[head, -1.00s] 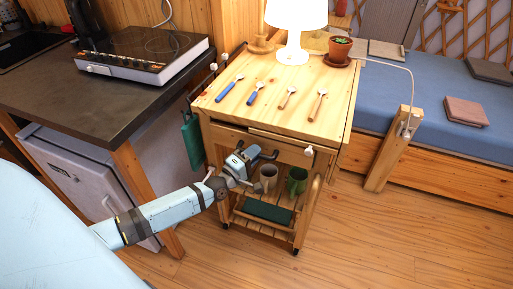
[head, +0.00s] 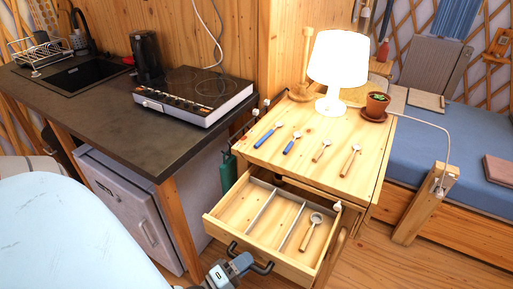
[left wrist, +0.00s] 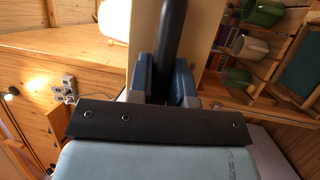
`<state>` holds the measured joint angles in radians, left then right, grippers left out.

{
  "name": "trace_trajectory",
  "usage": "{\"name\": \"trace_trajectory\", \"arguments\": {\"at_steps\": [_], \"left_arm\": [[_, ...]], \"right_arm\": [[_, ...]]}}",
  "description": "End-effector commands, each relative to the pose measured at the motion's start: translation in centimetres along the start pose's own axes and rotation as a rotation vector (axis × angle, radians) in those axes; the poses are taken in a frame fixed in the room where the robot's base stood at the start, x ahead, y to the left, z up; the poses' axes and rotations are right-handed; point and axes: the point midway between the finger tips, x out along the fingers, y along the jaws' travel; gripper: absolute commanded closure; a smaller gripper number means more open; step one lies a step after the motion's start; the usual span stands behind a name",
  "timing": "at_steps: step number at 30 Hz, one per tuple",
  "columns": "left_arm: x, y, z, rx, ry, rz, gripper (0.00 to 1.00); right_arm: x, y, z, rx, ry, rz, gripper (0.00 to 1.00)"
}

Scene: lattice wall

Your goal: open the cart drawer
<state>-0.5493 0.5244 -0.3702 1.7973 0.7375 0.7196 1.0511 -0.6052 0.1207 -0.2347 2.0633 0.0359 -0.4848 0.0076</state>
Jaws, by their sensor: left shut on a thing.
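The drawer (head: 217,231) of the wooden cart (head: 330,175) is pulled well out. Its inside shows thin dividers, and a wooden spoon-like utensil (head: 312,230) lies in the right compartment. My left gripper (head: 241,265) is at the dark bar handle (head: 262,268) on the drawer front. In the left wrist view, the blue fingers (left wrist: 166,78) are shut on the dark handle (left wrist: 170,35), with the pale drawer front behind it. Part of the gripper is cut off by the bottom edge of the head view. My right gripper is not in view.
A counter with a hob (head: 193,93) is at the left, a blue bed (head: 450,140) at the right.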

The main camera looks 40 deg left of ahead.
Motion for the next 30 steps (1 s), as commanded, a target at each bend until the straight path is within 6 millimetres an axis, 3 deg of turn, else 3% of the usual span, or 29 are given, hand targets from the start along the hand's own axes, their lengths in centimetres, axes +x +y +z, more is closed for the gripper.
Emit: {"name": "trace_trajectory", "arguments": {"at_steps": [9,22,23,30], "left_arm": [[-2.5,0.6,1.0,0.0,0.001,0.001,1.0],[-2.8,0.6,1.1,0.0,0.001,0.001,1.0],[-2.8,0.6,1.1,0.0,0.001,0.001,0.74],[-2.8,0.6,1.1,0.0,0.0,0.001,0.71]], "right_arm": [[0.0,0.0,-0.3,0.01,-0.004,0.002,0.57],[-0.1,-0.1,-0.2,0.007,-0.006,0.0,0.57],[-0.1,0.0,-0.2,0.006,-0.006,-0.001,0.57],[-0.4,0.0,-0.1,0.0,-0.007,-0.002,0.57]]}}
